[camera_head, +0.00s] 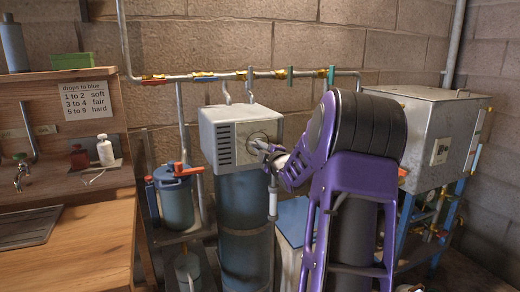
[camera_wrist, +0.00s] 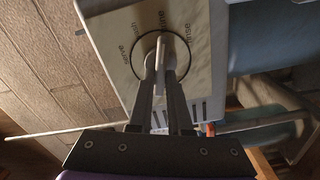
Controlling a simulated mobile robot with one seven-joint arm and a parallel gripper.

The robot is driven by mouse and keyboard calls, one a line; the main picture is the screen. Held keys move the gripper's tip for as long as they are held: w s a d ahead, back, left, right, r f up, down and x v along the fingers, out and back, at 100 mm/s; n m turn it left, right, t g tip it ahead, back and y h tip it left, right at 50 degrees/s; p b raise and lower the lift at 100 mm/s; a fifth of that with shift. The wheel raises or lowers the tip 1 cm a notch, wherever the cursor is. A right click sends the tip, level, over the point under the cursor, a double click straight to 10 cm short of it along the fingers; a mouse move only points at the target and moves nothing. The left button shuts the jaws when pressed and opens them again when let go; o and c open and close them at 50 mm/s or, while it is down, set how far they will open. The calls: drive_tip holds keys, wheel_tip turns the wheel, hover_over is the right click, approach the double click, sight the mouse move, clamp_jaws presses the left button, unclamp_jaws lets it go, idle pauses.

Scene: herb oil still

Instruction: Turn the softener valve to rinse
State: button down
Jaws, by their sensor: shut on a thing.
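The softener valve head (camera_head: 215,128) is a pale grey box on a tall blue cylinder (camera_head: 243,225). Its round dial (camera_wrist: 185,62) is on the front face, and my gripper partly covers it in the head view. In the wrist view the words around the dial look like "serve", "wash", "brine" and "rinse", partly blurred. The pale valve lever (camera_wrist: 161,50) points toward the word that looks like "brine", with "rinse" to its right. My gripper (camera_wrist: 160,82) is shut on the lever, a finger on each side. It also shows at the dial in the head view (camera_head: 262,148).
A smaller blue canister (camera_head: 175,200) with red fittings stands left of the softener. A metal tank (camera_head: 425,130) on a blue frame is at right. A pipe with valves (camera_head: 215,76) runs along the wall above. A wooden counter (camera_head: 90,250) fills the left.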

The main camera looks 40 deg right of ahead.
drive_tip(key=shift+d+r+m+p, duration=0.1)
drive_tip(key=shift+r+m+p, duration=0.05)
drive_tip(key=shift+m, duration=1.65)
drive_tip(key=shift+d+r+m+p, duration=0.1)
drive_tip(key=shift+m+p, duration=0.05)
drive_tip(key=shift+m, duration=1.65)
drive_tip(key=c, duration=0.8)
unclamp_jaws()
drive_tip(key=shift+c, duration=0.2)
drive_tip(key=v, duration=1.7)
drive_tip(key=shift+s+a, duration=0.2)
drive_tip(key=shift+s, duration=0.05)
